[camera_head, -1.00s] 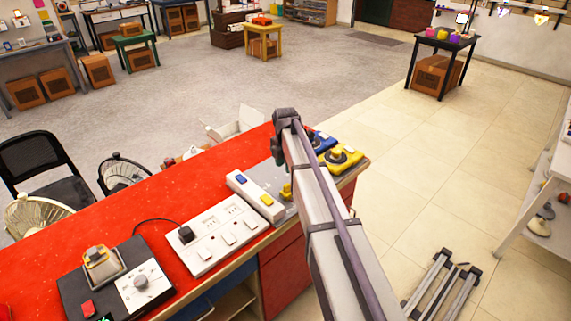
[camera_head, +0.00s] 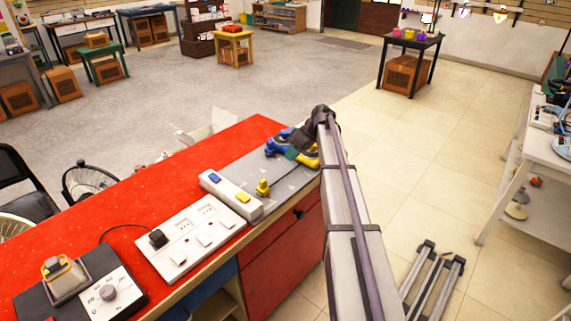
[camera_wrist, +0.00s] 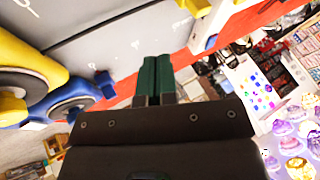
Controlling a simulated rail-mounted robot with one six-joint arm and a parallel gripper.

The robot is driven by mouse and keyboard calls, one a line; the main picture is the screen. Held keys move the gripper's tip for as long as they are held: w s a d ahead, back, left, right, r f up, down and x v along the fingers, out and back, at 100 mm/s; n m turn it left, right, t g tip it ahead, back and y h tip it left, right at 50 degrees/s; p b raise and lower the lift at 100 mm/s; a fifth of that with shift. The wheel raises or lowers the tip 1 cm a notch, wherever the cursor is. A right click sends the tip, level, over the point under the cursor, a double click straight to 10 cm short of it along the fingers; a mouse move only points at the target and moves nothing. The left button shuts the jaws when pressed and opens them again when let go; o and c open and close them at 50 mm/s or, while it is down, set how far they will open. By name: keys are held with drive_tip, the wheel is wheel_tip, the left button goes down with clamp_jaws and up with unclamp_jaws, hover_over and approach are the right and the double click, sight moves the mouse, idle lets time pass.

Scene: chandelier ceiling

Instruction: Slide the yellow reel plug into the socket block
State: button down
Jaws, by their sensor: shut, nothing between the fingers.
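The white socket block (camera_head: 222,191) has a blue piece and a yellow piece on its top; it shows in part at the top of the wrist view (camera_wrist: 212,22). A small yellow plug (camera_head: 263,188) stands on the grey mat just right of the block, apart from it. The yellow reel (camera_head: 309,160) and the blue reel (camera_head: 281,139) sit at the far end of the mat, partly hidden by my arm. My gripper, with green fingers (camera_wrist: 157,72), is shut and empty. It is above the reels, which show at left in the wrist view.
The grey mat (camera_head: 240,172) lies on the red bench (camera_head: 130,190). A white power strip (camera_head: 190,240) with a black plug and a dial box (camera_head: 100,290) stand nearer on the bench. Fans and a chair are beyond its left edge.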

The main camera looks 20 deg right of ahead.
sight(261, 190)
drive_tip(key=b+x, duration=0.3)
drive_tip(key=x, duration=0.1)
drive_tip(key=b+x, duration=0.3)
drive_tip(key=x, duration=0.1)
drive_tip(key=shift+d+f, duration=0.15)
drive_tip(key=shift+f, duration=0.2)
drive_tip(key=a, duration=0.1)
drive_tip(key=s+a, duration=0.1)
drive_tip(key=a, duration=0.1)
drive_tip(key=shift+s+a+r+p, duration=0.2)
drive_tip(key=shift+s+r+p, duration=0.1)
drive_tip(key=shift+r+p, duration=0.05)
drive_tip(key=shift+a, duration=0.25)
drive_tip(key=shift+s+a, duration=0.4)
drive_tip(key=shift+a, duration=0.35)
drive_tip(key=shift+s+a, duration=0.4)
drive_tip(key=shift+a, duration=0.4)
drive_tip(key=shift+s+a, duration=0.4)
drive_tip(key=shift+a, duration=0.35)
